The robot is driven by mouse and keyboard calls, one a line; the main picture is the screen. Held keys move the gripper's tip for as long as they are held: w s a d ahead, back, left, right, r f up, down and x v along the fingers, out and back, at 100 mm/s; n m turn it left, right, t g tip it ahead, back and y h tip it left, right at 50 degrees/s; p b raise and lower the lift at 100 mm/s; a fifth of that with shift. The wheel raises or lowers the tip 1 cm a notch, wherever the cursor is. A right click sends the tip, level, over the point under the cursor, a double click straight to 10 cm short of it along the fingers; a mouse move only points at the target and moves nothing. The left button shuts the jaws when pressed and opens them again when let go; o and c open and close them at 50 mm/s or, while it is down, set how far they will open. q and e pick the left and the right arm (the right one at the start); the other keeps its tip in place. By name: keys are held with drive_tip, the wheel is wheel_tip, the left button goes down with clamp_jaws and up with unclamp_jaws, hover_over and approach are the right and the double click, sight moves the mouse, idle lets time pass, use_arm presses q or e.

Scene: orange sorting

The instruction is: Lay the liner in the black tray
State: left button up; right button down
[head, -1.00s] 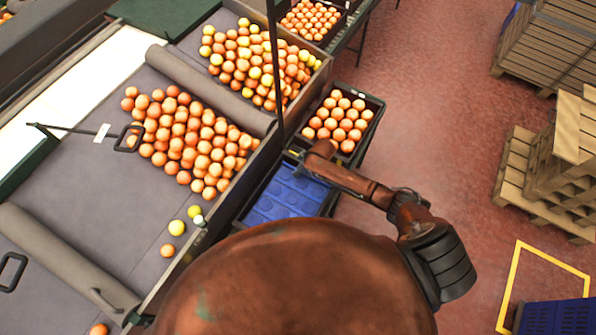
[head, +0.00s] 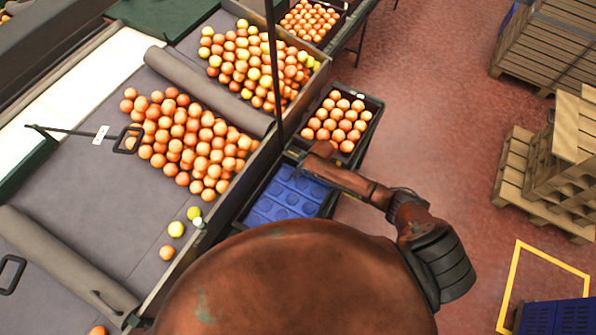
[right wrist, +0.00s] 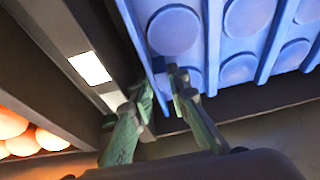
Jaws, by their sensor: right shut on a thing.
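The liner (head: 285,197) is a blue sheet with round cups, seen left of my right forearm in the head view. It lies over or within the dark outline of the black tray (head: 328,207); I cannot tell whether it rests on the bottom. My right gripper (right wrist: 163,82) is shut on an edge of the liner (right wrist: 245,70) in the right wrist view. Its fingers are hidden under the wrist in the head view. My left gripper is not in view.
A black crate (head: 376,112) full of oranges stands just beyond the liner. The sorting table (head: 110,215) with loose oranges is at left. Wooden pallets (head: 513,190) stand at right, and a blue crate (head: 555,316) at lower right. The red floor between is clear.

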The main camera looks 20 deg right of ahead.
drive_tip(key=shift+f, duration=0.4)
drive_tip(key=c, duration=1.8)
unclamp_jaws()
drive_tip(key=shift+o, duration=0.2)
drive_tip(key=shift+r, duration=0.1)
drive_tip(key=shift+d, duration=0.1)
drive_tip(key=shift+c, duration=0.9)
drive_tip(key=shift+o, duration=0.7)
drive_tip(key=shift+w, duration=0.1)
drive_tip(key=shift+o, duration=0.2)
drive_tip(key=shift+d, duration=0.1)
